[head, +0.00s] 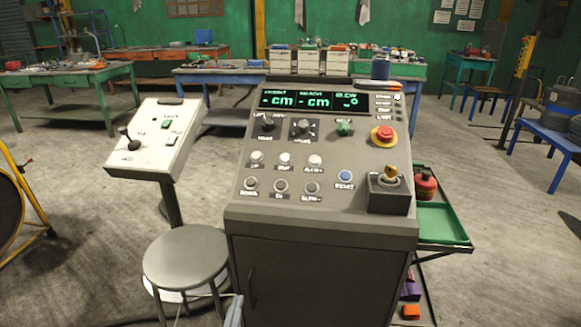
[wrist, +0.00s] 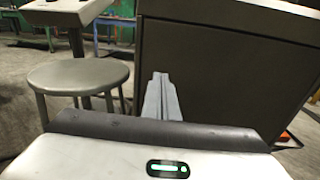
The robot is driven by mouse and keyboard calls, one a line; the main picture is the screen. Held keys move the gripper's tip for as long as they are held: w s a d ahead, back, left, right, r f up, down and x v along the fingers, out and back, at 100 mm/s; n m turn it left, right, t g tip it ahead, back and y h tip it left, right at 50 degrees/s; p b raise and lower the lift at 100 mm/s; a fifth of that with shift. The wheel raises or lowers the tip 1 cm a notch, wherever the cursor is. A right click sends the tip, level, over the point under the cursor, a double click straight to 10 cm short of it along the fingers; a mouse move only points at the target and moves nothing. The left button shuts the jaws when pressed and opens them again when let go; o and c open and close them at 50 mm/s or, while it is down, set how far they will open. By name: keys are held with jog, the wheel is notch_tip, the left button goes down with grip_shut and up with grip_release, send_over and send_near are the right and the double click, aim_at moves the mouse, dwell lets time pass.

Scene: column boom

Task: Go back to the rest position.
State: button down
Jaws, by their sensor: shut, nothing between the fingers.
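My gripper (wrist: 162,92) shows in the wrist view with its grey fingers together and nothing between them. It points toward the dark front of the control console (wrist: 225,60) and appears apart from it, though the gap is hard to judge. In the head view only a small part of my gripper (head: 235,312) shows at the bottom edge, in front of the console (head: 320,235) and right of the stool. The console panel carries a display, several knobs and buttons, a red mushroom button (head: 383,135) and a joystick (head: 390,178).
A round grey stool (head: 187,258) stands close left of the console; it also shows in the wrist view (wrist: 78,76). A white pedestal panel (head: 155,138) stands behind it. A green tray (head: 440,225) is at the console's right side. Workbenches line the back; open floor lies between.

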jog(key=w+d+r+m+g+h, duration=0.1)
jog(key=d+r+m+g+h, duration=0.2)
jog(key=d+r+m+h, duration=0.3)
jog(key=w+d+r+m+g+h, duration=0.1)
jog(key=d+r+m+g+h, duration=0.25)
jog(key=d+m, duration=0.45)
jog(key=s+d+r+m+g+y, duration=0.1)
jog(key=s+d+r+m+g, duration=0.35)
jog(key=d+r, duration=0.2)
jog(key=s+d+r+m+g+y, duration=0.2)
jog(key=s+d+r+m+g, duration=0.1)
jog(key=d+r+m+g, duration=0.4)
jog(key=s+d+r+m+t+y, duration=0.4)
jog(key=s+r+m+t+y, duration=0.25)
jog(key=s+r+m, duration=0.5)
notch_tip(320, 180, up, 21)
jog(key=s+n+p, duration=0.1)
jog(key=p, duration=1.8)
jog(key=shift+s+f+n+g+y+p, duration=0.15)
jog(key=shift+s+n+g+y+p, duration=0.1)
jog(key=shift+n+g+y+p, duration=0.15)
